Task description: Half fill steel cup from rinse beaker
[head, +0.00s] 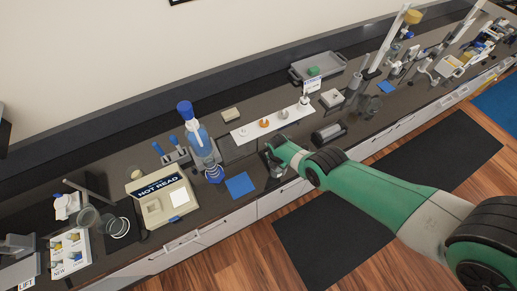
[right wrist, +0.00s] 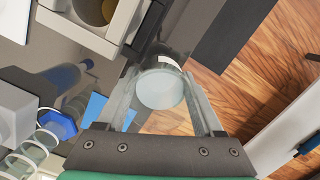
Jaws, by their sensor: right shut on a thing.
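My right gripper (head: 272,158) is low over the front part of the bench, just right of a blue square pad (head: 240,185). In the right wrist view its two fingers (right wrist: 165,100) are shut around a round, pale, clear-walled vessel (right wrist: 162,90) that looks like the rinse beaker. A small white patch shows on its upper edge. Its liquid level cannot be told. In the head view the vessel is mostly hidden by the gripper. I cannot surely pick out the steel cup. My left gripper is not in view.
A white strip (head: 252,129) with small items lies behind the gripper. A dark cylinder (head: 329,134) lies to the right. A grey tray (head: 318,68) sits farther back.

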